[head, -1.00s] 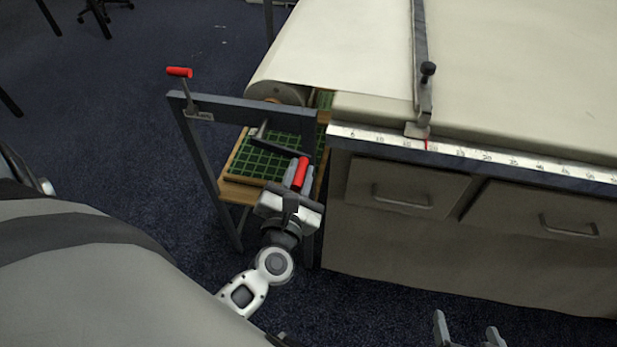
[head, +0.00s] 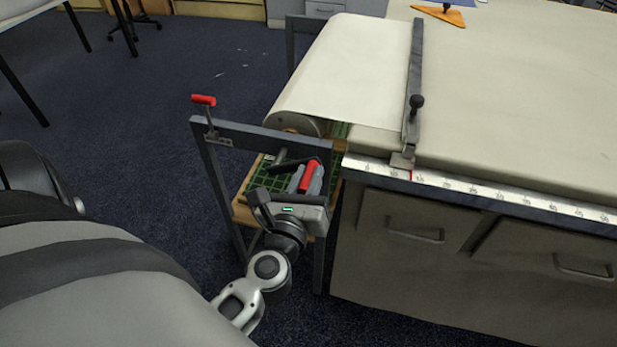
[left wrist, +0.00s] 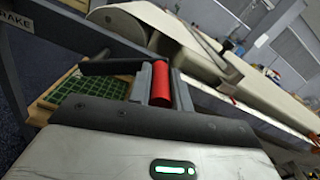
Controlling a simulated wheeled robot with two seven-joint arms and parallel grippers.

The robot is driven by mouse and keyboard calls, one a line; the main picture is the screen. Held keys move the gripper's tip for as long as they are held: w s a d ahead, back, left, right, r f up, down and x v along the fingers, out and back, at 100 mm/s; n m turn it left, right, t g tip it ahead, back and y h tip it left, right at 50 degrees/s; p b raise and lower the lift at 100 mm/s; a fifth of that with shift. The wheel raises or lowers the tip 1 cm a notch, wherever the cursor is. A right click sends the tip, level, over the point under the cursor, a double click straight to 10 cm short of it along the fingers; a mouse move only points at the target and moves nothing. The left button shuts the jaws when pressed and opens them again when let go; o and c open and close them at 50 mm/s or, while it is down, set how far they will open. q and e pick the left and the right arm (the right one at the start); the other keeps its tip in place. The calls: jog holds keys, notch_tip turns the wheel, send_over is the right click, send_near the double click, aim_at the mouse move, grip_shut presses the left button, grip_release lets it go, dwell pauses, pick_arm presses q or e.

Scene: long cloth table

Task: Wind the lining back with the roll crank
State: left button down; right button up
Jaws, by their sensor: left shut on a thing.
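The roll (head: 298,122) sits in a grey metal stand at the table's left end. The pale lining (head: 345,62) runs from it onto the table, under a dark crossbar. The roll crank has a dark arm (head: 284,167) and a red grip (head: 310,177). My left gripper (head: 306,180) is shut on the red grip, low at the stand's near side. In the left wrist view the red grip (left wrist: 161,84) stands between the two fingers, with the crank arm (left wrist: 108,66) reaching left. My right gripper is not in view.
A red-knobbed brake lever (head: 204,101) stands on the stand's top left corner. A green gridded board (head: 250,181) lies on the shelf below. The ruler edge (head: 480,196) and drawers lie right of my gripper. A black-knobbed clamp (head: 413,125) sits on the crossbar.

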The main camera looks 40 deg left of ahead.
pick_arm(q)
jog(key=shift+a+r, duration=0.25)
jog(key=shift+r, duration=0.15)
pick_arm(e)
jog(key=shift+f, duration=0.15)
pick_arm(q)
jog(key=c, duration=1.3)
grip_release()
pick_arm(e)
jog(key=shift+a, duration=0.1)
pick_arm(q)
jog(key=shift+s+d+f, duration=0.1)
jog(key=shift+s+f, duration=0.05)
